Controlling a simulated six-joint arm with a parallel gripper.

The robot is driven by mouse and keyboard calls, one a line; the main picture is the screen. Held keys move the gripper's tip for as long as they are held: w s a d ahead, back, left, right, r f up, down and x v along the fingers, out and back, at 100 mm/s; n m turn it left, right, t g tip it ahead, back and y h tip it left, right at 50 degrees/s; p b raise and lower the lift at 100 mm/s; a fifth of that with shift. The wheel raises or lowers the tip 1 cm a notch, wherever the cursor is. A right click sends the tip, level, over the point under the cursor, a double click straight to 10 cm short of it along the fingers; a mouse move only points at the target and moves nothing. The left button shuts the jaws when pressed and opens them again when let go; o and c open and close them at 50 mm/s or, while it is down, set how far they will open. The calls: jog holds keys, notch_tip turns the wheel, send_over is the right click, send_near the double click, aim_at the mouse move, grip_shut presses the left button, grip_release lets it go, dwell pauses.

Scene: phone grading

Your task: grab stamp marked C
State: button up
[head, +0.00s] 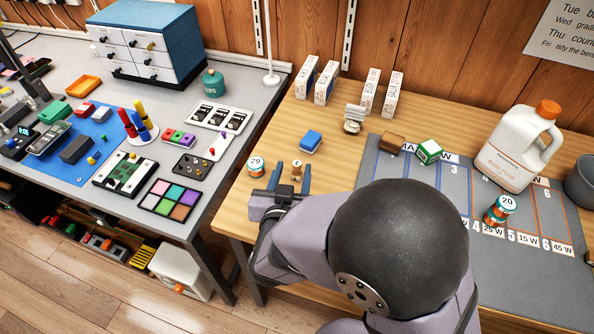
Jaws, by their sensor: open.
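My gripper (290,169) is open over the left part of the wooden bench, its two blue-grey fingers pointing away from the camera. A small wooden piece with a round top, possibly a stamp (296,172), stands between the fingers, nearer the right one. I cannot tell whether a finger touches it. A mark shows on it, but it is too small to read as C. My own arm hides the bench to the right of and below the gripper.
A can marked 20 (256,167) stands just left of my gripper. A blue block (311,142) lies behind it. A grey mat (398,170) on the right holds a white jug (514,150) and another can (499,210). Several upright boxes (326,82) stand at the back.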

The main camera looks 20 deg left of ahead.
aim_at(296, 168)
notch_tip(296, 168, down, 3)
jog(key=shift+f, duration=0.2)
jog(key=shift+p+x, duration=0.4)
jog(key=shift+x, duration=3.3)
grip_shut()
